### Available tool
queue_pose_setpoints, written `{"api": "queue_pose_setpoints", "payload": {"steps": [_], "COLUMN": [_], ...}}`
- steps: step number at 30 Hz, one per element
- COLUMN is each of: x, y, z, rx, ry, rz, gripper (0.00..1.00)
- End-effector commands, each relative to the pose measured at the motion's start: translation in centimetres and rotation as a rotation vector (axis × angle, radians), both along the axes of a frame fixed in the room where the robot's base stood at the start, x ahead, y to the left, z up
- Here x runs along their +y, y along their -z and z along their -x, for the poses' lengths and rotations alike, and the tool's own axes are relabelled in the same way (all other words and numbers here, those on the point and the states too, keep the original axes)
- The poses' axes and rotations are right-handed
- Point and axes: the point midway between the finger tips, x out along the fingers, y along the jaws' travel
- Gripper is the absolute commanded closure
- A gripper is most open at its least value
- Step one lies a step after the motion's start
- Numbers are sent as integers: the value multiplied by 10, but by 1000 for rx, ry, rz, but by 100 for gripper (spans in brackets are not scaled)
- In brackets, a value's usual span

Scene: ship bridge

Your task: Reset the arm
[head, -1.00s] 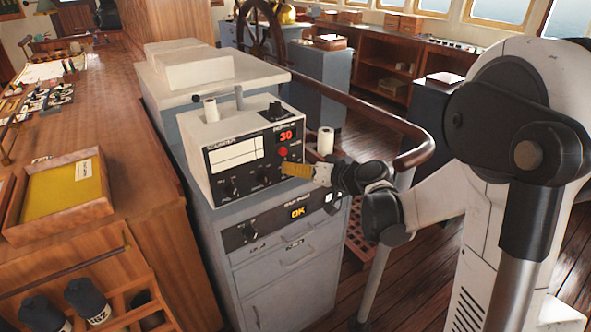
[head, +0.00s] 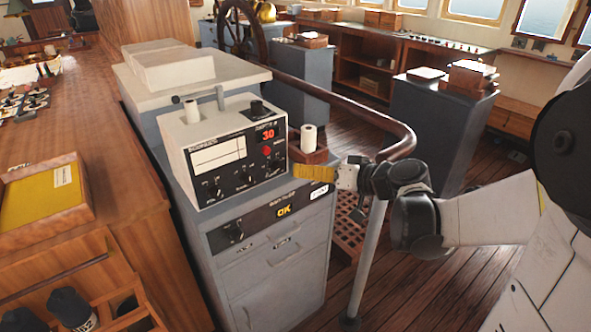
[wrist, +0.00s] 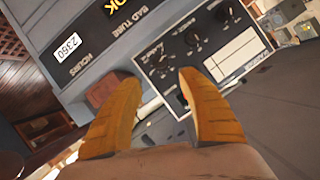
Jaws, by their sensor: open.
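My gripper (head: 312,173) is in front of the grey cabinet, at the right side of the white depth recorder (head: 228,158), whose red display reads 30. Its yellow fingers also show in the wrist view (wrist: 157,108), spread apart with nothing between them. A white paper roll (head: 308,138) stands on a small wooden holder just behind my gripper in the head view. My arm reaches in from the right.
The grey cabinet (head: 275,280) has an OK display panel below the recorder. A wooden handrail (head: 390,125) on a post stands near my arm. A wooden counter (head: 100,150) is at left. Open plank floor (head: 440,280) lies under my arm.

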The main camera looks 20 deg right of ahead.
Motion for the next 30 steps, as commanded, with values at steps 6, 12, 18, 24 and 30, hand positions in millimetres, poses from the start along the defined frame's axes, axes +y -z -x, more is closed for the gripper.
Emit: {"api": "queue_pose_setpoints", "payload": {"steps": [6, 12, 18, 24, 30], "x": [-4, -4, -3, 31, 69], "y": [-3, -3, -3, 4, 22], "z": [8, 8, 8, 35, 110], "rx": [0, 0, 3, 128, 355], "ry": [0, -1, -2, -20, 9], "rz": [0, 0, 1, 62, 240], "gripper": [52, 52, 52, 52, 52]}}
